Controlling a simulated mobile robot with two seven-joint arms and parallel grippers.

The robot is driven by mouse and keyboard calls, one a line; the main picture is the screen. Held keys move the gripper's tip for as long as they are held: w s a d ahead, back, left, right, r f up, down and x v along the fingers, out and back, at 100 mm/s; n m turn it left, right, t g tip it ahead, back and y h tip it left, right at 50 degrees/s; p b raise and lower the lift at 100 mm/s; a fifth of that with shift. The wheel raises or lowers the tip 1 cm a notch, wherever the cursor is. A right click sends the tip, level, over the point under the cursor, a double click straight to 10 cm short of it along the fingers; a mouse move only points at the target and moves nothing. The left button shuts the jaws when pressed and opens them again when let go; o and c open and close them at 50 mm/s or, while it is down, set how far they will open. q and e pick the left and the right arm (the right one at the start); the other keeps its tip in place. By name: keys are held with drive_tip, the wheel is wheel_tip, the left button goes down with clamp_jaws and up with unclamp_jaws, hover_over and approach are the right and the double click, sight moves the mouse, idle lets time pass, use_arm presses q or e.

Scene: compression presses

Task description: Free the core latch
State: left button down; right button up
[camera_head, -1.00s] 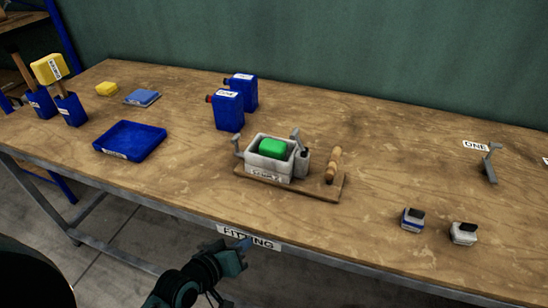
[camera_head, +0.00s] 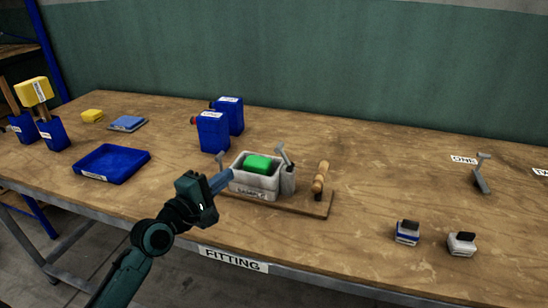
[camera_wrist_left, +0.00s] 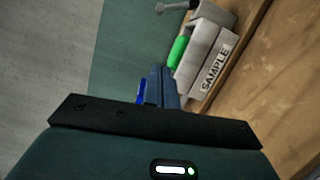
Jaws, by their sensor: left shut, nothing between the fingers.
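A grey press box (camera_head: 254,183) labelled SAMPLE stands on a wooden base board (camera_head: 300,205), with a green block (camera_head: 257,163) in its top. One grey lever (camera_head: 220,158) is at its left end and another (camera_head: 283,155) at its right end; which is the core latch I cannot tell. My left gripper (camera_head: 224,179) is shut and empty, its fingertips close to the box's left end; contact is unclear. In the left wrist view the shut fingers (camera_wrist_left: 163,72) point beside the box (camera_wrist_left: 208,65), with a grey lever (camera_wrist_left: 175,6) beyond. My right gripper is not in view.
A wooden handle (camera_head: 320,178) is on the board's right. Blue canisters (camera_head: 212,132) stand behind the box, and a blue tray (camera_head: 112,175) lies left. Two small blocks (camera_head: 407,233) and a grey lever piece (camera_head: 481,175) are at right.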

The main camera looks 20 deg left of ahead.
use_arm(q)
drive_tip(key=shift+w+a+r+n, duration=0.1)
drive_tip(key=shift+w+r+n, duration=0.2)
drive_tip(key=shift+r, duration=0.1)
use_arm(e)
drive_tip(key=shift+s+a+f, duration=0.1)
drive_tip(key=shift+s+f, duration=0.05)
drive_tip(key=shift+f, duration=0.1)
